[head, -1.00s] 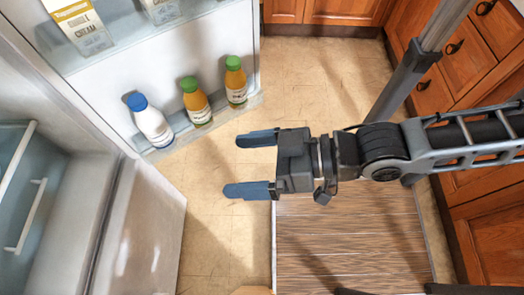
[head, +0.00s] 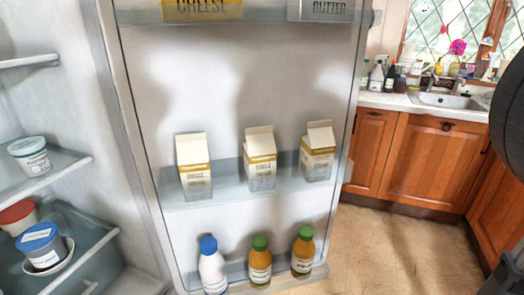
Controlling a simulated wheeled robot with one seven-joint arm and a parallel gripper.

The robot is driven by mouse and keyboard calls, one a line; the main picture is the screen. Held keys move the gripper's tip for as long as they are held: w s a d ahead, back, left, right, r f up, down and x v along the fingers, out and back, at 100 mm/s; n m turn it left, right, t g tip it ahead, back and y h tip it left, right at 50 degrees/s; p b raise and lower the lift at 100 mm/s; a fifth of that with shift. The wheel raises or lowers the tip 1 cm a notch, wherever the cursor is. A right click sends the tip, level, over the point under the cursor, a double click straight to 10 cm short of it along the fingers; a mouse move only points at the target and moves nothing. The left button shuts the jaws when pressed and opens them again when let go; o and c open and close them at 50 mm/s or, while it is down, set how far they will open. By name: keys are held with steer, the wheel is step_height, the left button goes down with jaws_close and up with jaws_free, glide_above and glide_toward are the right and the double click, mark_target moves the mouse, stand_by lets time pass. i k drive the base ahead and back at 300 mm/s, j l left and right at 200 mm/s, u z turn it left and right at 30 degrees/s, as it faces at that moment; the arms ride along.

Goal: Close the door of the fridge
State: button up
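The fridge door (head: 255,100) stands wide open in the head view, its inner side facing me. Its shelves hold several cartons and bottles. The open fridge body (head: 75,110) is on the left, with its shelves showing. My gripper is outside the view. A dark rounded part of my arm shows at the right edge, apart from the door in the picture.
Cream cartons (head: 260,160) and bottles (head: 260,262) stand on the door shelves. Tubs (head: 30,157) sit inside the fridge. Wooden cabinets (head: 435,160) with a sink (head: 447,100) are at the back right. The tiled floor (head: 400,250) right of the door is clear.

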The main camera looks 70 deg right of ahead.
mark_target(219, 80)
steer(key=l+u, duration=0.45)
steer(key=k+l+u, duration=0.15)
steer(key=l+u, duration=0.15)
steer(key=u, duration=0.2)
steer(key=k+l+u, duration=0.15)
steer(key=l+u, duration=0.3)
steer(key=k+l+u, duration=0.2)
steer(key=u, duration=0.25)
steer(key=k+l+u, duration=0.15)
steer(key=u, duration=0.35)
steer(key=k+l+u, duration=0.1)
steer(key=k+u, duration=0.2)
steer(key=u, duration=0.15)
steer(key=k+l+u, duration=0.15)
steer(key=k+u, duration=0.65)
steer(key=u, duration=0.15)
steer(key=k+l+z, duration=0.15)
steer(key=k, duration=0.2)
steer(key=k+l+z, duration=0.15)
steer(key=k+l, duration=0.15)
steer(key=k+l+z, duration=0.75)
steer(key=l, duration=0.15)
steer(key=l+z, duration=0.25)
steer(key=k+l, duration=0.05)
steer(key=l, duration=0.05)
